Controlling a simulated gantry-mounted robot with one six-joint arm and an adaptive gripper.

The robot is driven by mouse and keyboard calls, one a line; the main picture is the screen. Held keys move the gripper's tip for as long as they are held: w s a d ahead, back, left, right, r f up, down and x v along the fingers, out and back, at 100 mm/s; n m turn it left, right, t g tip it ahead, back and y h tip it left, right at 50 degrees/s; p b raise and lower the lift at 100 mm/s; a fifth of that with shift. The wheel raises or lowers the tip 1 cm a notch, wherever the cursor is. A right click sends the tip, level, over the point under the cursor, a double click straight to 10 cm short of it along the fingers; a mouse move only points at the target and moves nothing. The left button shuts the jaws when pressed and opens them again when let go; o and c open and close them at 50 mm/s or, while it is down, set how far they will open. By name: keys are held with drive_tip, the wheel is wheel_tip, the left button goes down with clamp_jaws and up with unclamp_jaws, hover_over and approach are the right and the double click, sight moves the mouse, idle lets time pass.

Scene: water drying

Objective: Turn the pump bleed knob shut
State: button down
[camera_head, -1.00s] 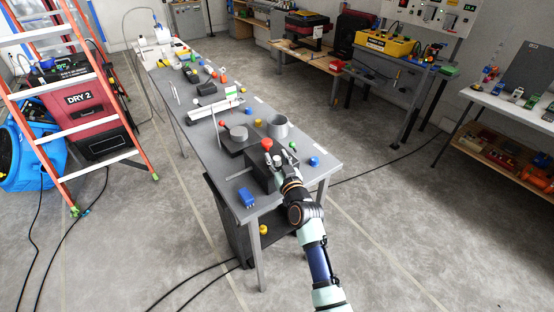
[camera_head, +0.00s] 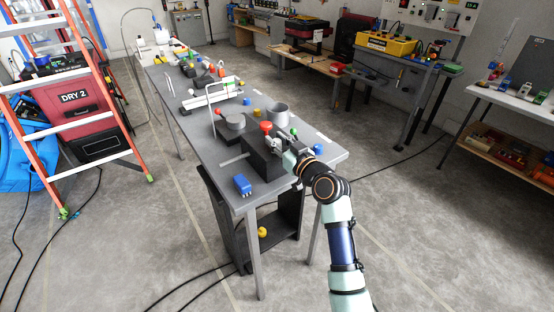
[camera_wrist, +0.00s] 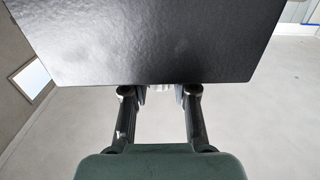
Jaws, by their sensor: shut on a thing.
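The dark pump block (camera_head: 262,160) sits near the front right end of the grey bench (camera_head: 215,160), with a round red knob (camera_head: 266,127) on top. My gripper (camera_head: 279,148) reaches the right side of this block, just below the red knob. In the wrist view, my gripper's two dark fingers (camera_wrist: 160,92) are apart, with a small pale ribbed piece (camera_wrist: 160,87) between their tips. This piece appears to be the bleed knob; its far part is hidden by a black face (camera_wrist: 150,40). My gripper is shut on it. The knob's turn angle cannot be seen.
A blue box (camera_head: 242,185) stands at the bench's front edge. A grey cup (camera_head: 277,113) and a blue knob (camera_head: 318,149) are close to the block. A red dryer (camera_head: 85,120) and ladder (camera_head: 105,123) stand left. Floor right of the bench is open.

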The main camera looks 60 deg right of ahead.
drive_tip(key=y+b, duration=0.1)
drive_tip(key=f+n+t+y+b, duration=0.1)
drive_tip(key=shift+d+n+b, duration=0.15)
drive_tip(key=shift+n+b, duration=0.15)
drive_tip(key=shift+b, duration=0.1)
drive_tip(key=shift+r+n+t+y+b, duration=0.3)
drive_tip(key=shift+n+y, duration=0.2)
drive_tip(key=shift+y, duration=0.4)
drive_tip(key=y, duration=0.1)
drive_tip(key=n+y, duration=0.1)
drive_tip(key=shift+r+n+y, duration=0.2)
drive_tip(key=shift+n+y, duration=0.1)
drive_tip(key=shift+y, duration=0.1)
drive_tip(key=shift+n+y, duration=1.5)
drive_tip(key=shift+y, duration=0.7)
drive_tip(key=shift+n+y, duration=0.3)
drive_tip(key=shift+y, duration=0.2)
drive_tip(key=c, duration=0.9)
unclamp_jaws()
